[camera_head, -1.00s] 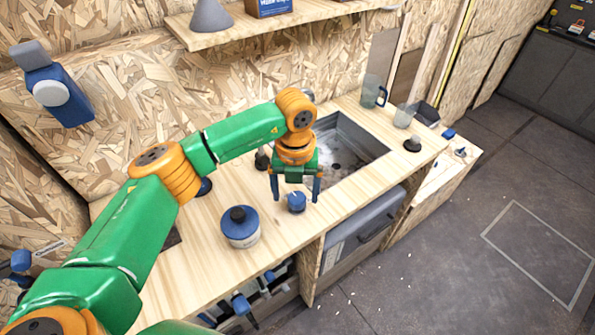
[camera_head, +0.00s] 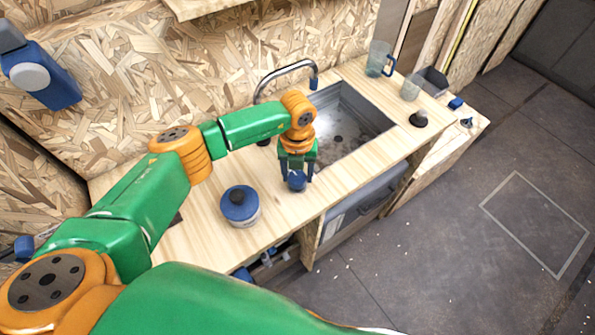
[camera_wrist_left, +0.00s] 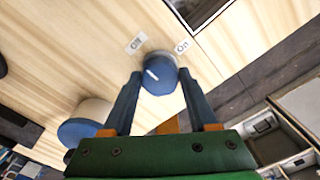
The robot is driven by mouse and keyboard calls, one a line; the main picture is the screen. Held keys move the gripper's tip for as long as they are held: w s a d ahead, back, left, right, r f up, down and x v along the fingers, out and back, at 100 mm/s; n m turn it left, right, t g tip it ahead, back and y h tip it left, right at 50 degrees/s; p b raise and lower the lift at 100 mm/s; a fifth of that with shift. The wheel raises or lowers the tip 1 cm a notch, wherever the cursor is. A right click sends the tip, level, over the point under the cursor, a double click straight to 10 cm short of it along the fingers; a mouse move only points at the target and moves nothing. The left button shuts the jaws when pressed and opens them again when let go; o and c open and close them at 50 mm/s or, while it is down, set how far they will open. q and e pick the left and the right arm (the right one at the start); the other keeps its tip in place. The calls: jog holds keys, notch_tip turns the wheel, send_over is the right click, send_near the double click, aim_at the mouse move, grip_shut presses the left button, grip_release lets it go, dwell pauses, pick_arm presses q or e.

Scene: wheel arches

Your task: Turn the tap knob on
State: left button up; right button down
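The tap knob (camera_head: 297,181) is a round blue knob on the wooden counter, in front of the sink. In the left wrist view the knob (camera_wrist_left: 160,76) has a white mark pointing up and left, roughly towards the "Off" label (camera_wrist_left: 136,43). The "On" label (camera_wrist_left: 182,46) lies to the right. My left gripper (camera_head: 297,178) points down over the knob, with one finger on each side. The fingers look slightly apart from the knob; contact is not clear. The grey curved tap (camera_head: 285,70) stands behind my left arm. My right gripper is not in view.
The sink (camera_head: 372,112) is sunk into the counter (camera_head: 200,235). A jug (camera_head: 377,59), a glass (camera_head: 411,87) and a dark stopper-like object (camera_head: 419,118) are at the right. The floor to the right is open.

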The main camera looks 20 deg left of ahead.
pick_arm(q)
jog(key=shift+s+r, duration=0.1)
jog(key=c, duration=0.8)
jog(key=m+b, duration=0.3)
jog(key=b, duration=0.1)
jog(key=shift+f+m, duration=0.25)
jog(key=shift+m, duration=0.15)
jog(key=m+b, duration=0.4)
jog(key=m, duration=0.1)
jog(key=shift+b, duration=0.35)
jog(key=m+b, duration=0.3)
jog(key=m, duration=0.2)
jog(key=shift+r, duration=0.15)
jog(key=shift+r+m+b, duration=0.2)
jog(key=shift+m+b, duration=0.65)
jog(key=shift+m, duration=1.05)
jog(key=o, duration=1.4)
jog(key=shift+a, duration=0.1)
